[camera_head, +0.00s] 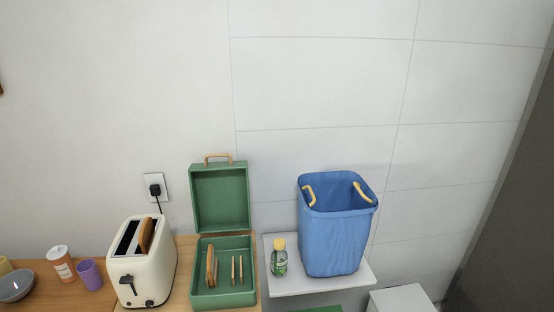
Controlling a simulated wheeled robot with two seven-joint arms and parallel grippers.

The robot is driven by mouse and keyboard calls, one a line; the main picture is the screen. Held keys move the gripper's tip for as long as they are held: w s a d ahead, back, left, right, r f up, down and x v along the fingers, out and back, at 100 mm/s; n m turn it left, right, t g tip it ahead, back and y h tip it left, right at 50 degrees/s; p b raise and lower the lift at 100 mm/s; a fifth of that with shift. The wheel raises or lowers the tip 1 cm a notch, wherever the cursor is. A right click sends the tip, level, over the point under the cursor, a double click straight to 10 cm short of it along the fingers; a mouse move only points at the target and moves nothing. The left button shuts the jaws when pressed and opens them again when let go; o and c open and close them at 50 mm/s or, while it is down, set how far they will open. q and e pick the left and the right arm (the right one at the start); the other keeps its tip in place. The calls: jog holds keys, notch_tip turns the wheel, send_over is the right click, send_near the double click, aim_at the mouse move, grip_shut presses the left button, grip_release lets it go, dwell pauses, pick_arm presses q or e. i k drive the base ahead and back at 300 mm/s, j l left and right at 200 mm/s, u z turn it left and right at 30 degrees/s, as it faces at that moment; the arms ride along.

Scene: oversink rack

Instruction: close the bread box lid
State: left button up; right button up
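The green bread box (203,296) stands on the wooden counter, left of the picture's middle. Its green lid (220,199) stands open and upright at the back, against the wall side, with a wooden handle (217,157) on its top edge. Several slices of bread (211,266) stand upright inside the box. Neither of my grippers is in view.
A cream toaster (142,268) with a slice in it stands close left of the box. A small bottle (279,258) and a blue basket (336,232) stand on a white shelf (312,285) to the right. A purple cup (90,274), an orange-labelled jar (62,264) and a grey bowl (16,286) are far left.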

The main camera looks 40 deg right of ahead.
aim_at(220, 192)
jog(key=z, duration=0.7)
jog(key=i+l, duration=0.25)
jog(key=l, duration=0.15)
jog(key=i+u, duration=0.05)
